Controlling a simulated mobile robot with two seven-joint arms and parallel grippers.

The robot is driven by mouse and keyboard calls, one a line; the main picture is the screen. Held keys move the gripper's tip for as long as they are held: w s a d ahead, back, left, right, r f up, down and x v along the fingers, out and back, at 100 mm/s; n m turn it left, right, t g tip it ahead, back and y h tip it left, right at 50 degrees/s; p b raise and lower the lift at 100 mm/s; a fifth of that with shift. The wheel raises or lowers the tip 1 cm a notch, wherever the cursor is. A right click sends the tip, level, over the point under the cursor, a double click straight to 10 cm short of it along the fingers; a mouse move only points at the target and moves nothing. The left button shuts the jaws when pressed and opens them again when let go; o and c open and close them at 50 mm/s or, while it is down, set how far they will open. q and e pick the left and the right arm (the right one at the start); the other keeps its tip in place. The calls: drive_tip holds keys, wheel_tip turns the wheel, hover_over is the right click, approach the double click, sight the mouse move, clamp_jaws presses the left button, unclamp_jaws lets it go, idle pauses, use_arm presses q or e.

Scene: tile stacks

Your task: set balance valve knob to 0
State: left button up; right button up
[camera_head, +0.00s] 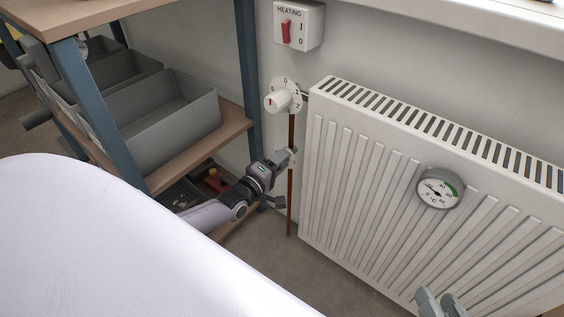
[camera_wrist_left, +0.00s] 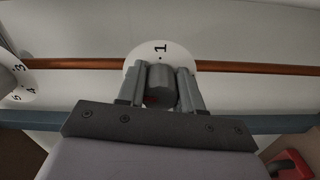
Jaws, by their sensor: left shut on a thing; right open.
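The balance valve knob appears to be the small grey knob (camera_wrist_left: 161,88) on a white round dial plate (camera_wrist_left: 160,50) on a copper pipe. The numeral 1 shows on the plate, and a red mark shows low on the knob. The 0 is not visible. My left gripper (camera_wrist_left: 161,80) is shut on this knob, one finger on each side. In the head view my left gripper (camera_head: 287,159) is at the pipe and mostly hides the knob. My right gripper (camera_head: 441,302) is open and empty at the bottom edge, in front of the radiator.
A white numbered knob (camera_head: 279,101) sits higher on the pipe. A heating switch (camera_head: 298,25) is above it. The radiator (camera_head: 375,190) with a round gauge (camera_head: 439,188) stands right. A shelf with grey bins (camera_head: 180,120) stands close on the left.

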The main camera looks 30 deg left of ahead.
use_arm(q)
drive_tip(key=shift+n, duration=1)
use_arm(e)
drive_tip(key=shift+s+d+f, duration=0.15)
drive_tip(key=shift+s+d, duration=0.15)
drive_tip(key=shift+d, duration=0.15)
use_arm(q)
drive_tip(key=o, duration=1)
drive_tip(key=shift+o, duration=0.2)
use_arm(e)
drive_tip(key=shift+w, duration=0.1)
use_arm(q)
drive_tip(key=shift+s, duration=0.1)
